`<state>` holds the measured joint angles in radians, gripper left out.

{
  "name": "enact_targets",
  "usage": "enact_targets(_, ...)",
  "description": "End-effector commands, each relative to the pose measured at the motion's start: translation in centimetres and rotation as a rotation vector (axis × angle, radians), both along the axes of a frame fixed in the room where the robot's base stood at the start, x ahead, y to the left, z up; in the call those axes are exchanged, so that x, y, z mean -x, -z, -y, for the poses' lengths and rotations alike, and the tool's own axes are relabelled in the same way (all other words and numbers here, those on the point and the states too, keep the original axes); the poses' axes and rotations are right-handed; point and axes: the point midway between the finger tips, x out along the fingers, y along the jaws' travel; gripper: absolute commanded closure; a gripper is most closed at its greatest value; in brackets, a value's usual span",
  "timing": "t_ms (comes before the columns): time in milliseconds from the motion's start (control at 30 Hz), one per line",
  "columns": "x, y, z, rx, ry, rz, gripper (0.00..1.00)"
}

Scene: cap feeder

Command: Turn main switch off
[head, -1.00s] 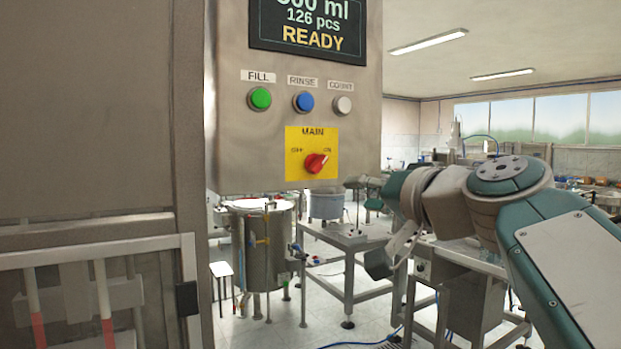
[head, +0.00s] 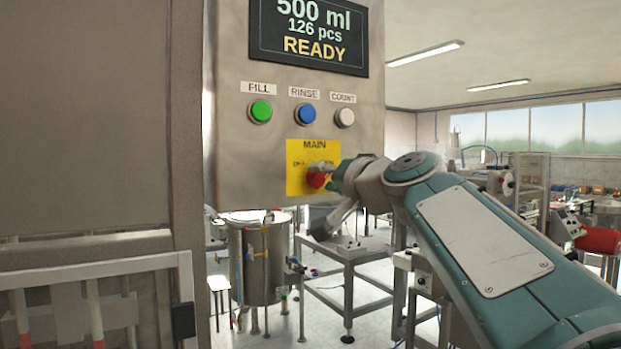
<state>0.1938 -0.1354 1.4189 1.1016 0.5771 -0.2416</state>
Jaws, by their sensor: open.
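The red main switch (head: 317,179) sits on a yellow plate (head: 300,184) marked MAIN, low on the grey control panel (head: 235,150). My gripper (head: 331,178) is open at the switch, coming from the right. Its fingers cover part of the knob and the OFF and ON labels. I cannot tell whether the fingers touch the knob, nor which way the knob points now.
Above the plate are the green FILL button (head: 261,111), the blue RINSE button (head: 304,114) and the white COUNT button (head: 344,117). The screen (head: 309,35) reads 500 ml, 126 pcs, READY. A steel tank (head: 262,265) stands below and behind the panel.

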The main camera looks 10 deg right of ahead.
Motion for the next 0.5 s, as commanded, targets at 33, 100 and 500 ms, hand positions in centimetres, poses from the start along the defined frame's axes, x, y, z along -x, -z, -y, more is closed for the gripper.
enact_targets(33,-0.08,0.01,-0.02,0.000,0.000,0.000,0.47)
enact_targets(100,-0.07,0.01,-0.01,0.000,0.000,0.000,0.47)
enact_targets(500,-0.06,0.03,0.01,0.000,0.001,-0.001,1.00)
